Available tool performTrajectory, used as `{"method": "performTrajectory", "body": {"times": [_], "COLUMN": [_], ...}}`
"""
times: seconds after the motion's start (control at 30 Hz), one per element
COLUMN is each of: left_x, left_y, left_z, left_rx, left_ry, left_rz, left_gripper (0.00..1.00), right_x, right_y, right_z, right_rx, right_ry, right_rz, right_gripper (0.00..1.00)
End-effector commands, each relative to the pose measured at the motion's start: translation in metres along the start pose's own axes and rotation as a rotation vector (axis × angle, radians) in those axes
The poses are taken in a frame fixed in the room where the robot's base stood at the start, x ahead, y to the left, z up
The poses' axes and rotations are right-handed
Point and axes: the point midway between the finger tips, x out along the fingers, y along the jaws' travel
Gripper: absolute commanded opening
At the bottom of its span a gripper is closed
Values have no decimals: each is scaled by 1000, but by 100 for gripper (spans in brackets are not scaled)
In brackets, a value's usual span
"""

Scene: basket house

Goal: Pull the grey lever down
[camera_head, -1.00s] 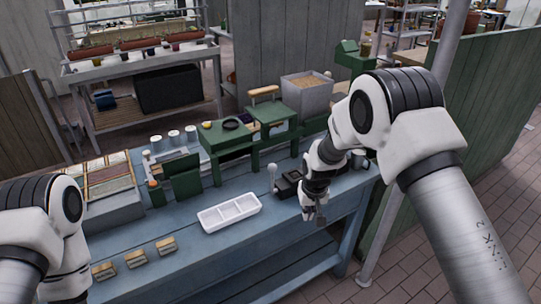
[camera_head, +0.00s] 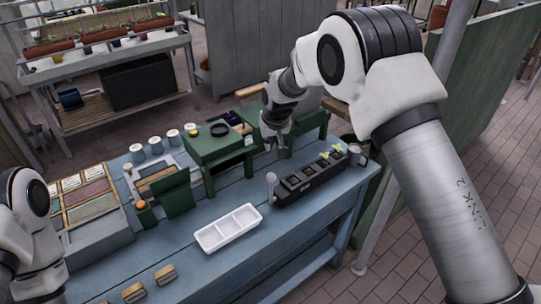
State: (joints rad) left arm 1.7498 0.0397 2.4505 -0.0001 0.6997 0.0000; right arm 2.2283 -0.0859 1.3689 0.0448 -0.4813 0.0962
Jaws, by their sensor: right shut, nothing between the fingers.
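The grey lever (camera_head: 271,184) is a pale upright handle with a rounded top. It stands at the left end of a long black box (camera_head: 308,180) on the blue table, right of the middle. My right gripper (camera_head: 284,153) hangs above the table behind the box, a little right of and beyond the lever. It is shut and empty, and looks apart from the lever. My left arm shows at the left edge, with its gripper out of view.
A white sectioned tray (camera_head: 228,229) lies left of the lever. A green stand (camera_head: 213,146) is behind it to the left. A mug (camera_head: 358,155) and small yellow-green pieces are at the box's far end. Small wooden blocks (camera_head: 165,274) lie in front. The blue table (camera_head: 290,233) is clear in front of the box.

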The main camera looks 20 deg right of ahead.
Motion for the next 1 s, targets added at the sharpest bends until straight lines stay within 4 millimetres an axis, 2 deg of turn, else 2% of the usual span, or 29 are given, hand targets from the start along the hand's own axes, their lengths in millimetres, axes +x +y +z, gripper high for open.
{"method": "performTrajectory", "body": {"times": [0.5, 0.53, 0.73, 1.0], "left_x": [-33, -41, -55, -55], "left_y": [0, 0, 0, 0], "left_z": [0, 0, 0, 0], "left_rx": [0, 0, 0, 0], "left_ry": [1, 1, 1, 1], "left_rz": [0, 0, 0, 0], "left_gripper": [40, 40, 40, 40], "right_x": [95, 85, 78, 80], "right_y": [0, 0, 0, 0], "right_z": [1, 5, 32, 39], "right_rx": [0, 0, -1, 0], "right_ry": [-3, -3, -3, 0], "right_rz": [0, 0, 0, 0], "right_gripper": [0, 0, 0, 0]}}
